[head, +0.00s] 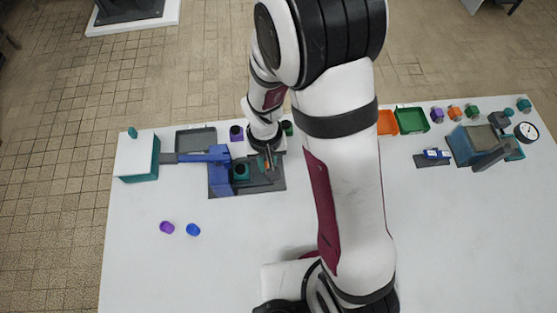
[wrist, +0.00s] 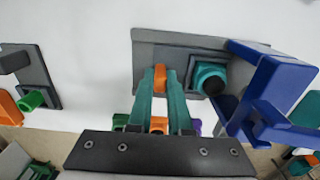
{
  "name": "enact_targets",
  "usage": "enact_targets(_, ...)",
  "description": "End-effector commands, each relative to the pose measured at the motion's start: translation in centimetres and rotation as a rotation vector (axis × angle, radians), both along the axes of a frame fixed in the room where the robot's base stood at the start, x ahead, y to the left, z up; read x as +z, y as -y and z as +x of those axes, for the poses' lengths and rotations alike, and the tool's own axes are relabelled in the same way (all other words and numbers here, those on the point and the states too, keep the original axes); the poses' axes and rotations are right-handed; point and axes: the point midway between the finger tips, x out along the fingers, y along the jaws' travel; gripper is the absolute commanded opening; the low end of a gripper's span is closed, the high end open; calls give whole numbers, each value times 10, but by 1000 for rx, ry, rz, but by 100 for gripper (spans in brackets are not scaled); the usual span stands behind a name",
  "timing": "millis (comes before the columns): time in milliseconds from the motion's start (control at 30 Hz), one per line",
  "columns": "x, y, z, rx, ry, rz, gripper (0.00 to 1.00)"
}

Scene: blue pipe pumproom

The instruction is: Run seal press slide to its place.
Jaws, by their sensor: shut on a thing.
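The seal press has a dark grey base plate (head: 268,183) and a blue frame (head: 219,178) at its left end in the head view. The blue frame is at the right in the wrist view (wrist: 272,88). A teal block with a round dark opening (head: 241,172) sits on the base beside the frame; it also shows in the wrist view (wrist: 207,70). My gripper (head: 267,163) is over the base plate, to the right of the teal block. In the wrist view its teal fingers are shut on an orange handle (wrist: 160,78). The handle's lower part is hidden.
A white box with a teal side (head: 136,157) stands left of the press, near a grey tray (head: 196,139). Purple (head: 167,227) and blue (head: 193,229) pieces lie in front. Orange (head: 387,122) and green (head: 411,120) trays are to the right. The front table is mostly clear.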

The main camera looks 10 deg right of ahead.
Motion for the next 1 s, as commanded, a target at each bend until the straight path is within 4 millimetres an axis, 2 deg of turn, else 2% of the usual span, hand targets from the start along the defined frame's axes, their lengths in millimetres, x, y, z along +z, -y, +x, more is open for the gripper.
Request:
enact_targets(200, 1, 0, 1, 0, 3, 1, 0)
enact_targets(233, 1, 0, 1, 0, 3, 1, 23)
enact_targets(367, 0, 0, 1, 0, 2, 0, 46)
enact_targets(667, 1, 0, 0, 0, 1, 0, 48)
enact_targets(767, 9, 0, 1, 0, 3, 1, 48)
enact_targets(867, 30, 0, 1, -1, 6, 2, 48)
enact_targets(1000, 75, 0, 2, 0, 10, 3, 48)
